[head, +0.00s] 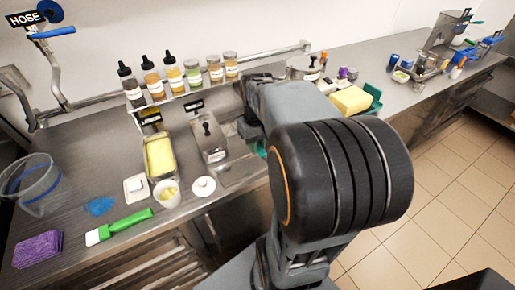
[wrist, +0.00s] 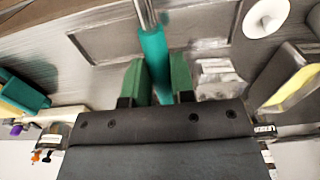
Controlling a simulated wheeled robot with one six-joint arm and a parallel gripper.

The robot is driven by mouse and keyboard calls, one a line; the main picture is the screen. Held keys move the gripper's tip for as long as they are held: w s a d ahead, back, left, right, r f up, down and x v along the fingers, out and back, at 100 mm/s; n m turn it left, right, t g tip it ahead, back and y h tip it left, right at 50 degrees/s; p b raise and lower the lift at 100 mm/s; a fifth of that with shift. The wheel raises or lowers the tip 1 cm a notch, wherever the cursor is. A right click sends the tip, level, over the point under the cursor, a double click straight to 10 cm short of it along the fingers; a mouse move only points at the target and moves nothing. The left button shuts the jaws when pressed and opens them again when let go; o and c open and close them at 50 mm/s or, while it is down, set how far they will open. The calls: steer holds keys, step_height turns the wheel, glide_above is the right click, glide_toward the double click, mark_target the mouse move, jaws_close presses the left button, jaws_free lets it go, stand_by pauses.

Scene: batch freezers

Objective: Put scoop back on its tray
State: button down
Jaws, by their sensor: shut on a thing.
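My gripper (wrist: 157,85) is shut on the scoop's teal handle (wrist: 153,58) in the wrist view, with a green finger on each side. The scoop's steel shaft runs out past the top edge, so its bowl is out of view. Beyond it is a shallow rectangular steel recess or tray (wrist: 108,45) in the counter; I cannot tell if this is the scoop's tray. It shows partly in the head view (head: 238,172), beside my arm. My arm hides the gripper there; a small teal patch (head: 262,149) beside the arm may be the scoop.
A lidded steel pan (head: 211,146), a pan of yellow mix (head: 160,157), a white lid (head: 204,187) and a cup (head: 167,194) stand left of my arm. Bottles (head: 152,78) line the back shelf.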

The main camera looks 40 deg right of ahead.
glide_above(258, 157)
steer(key=f, duration=0.5)
steer(key=shift+s+a+f, duration=0.25)
steer(key=shift+s+f, duration=0.1)
steer(key=shift+w+d+f, duration=0.3)
steer(key=shift+w+f, duration=0.05)
steer(key=shift+f, duration=1.75)
steer(key=shift+f, duration=0.3)
steer(key=c, duration=1)
jaws_free()
steer(key=shift+o, duration=0.2)
steer(key=shift+r, duration=0.1)
